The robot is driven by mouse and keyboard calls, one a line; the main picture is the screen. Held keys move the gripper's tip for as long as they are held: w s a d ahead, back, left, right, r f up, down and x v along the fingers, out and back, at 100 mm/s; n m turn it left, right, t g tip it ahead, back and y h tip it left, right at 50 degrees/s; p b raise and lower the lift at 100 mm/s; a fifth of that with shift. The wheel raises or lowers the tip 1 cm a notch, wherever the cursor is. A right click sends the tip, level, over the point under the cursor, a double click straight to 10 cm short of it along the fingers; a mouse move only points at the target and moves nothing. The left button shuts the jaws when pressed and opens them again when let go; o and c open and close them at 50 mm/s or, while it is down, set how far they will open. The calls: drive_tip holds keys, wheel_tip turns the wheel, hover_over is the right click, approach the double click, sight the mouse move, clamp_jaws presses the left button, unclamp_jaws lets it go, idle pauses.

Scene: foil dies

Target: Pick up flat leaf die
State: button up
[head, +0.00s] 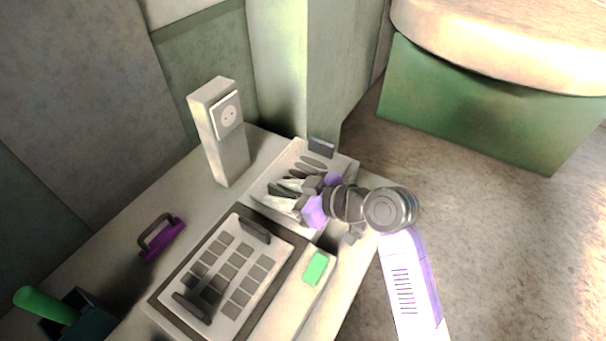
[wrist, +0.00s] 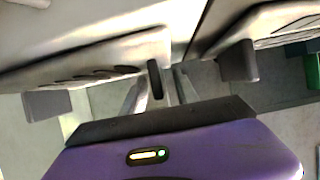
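A pale tray (head: 327,168) holds several dark, flat, leaf-shaped pieces in a row, such as the one near its far end (head: 314,163). I cannot tell which of them is the flat leaf die. My gripper (head: 285,195), with a purple body, is over the nearer part of the tray and hides some of it. Its two pale fingers look apart, with a dark piece (head: 281,191) showing between them. Contact cannot be made out.
A grey plate with a grid of squares and dark handles (head: 240,262) lies in front of the tray. A green pad (head: 315,268) is right of it. A post with a socket (head: 220,135) stands behind.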

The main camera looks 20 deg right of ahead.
clamp_jaws()
idle(1.3)
drive_tip(key=shift+r, duration=0.15)
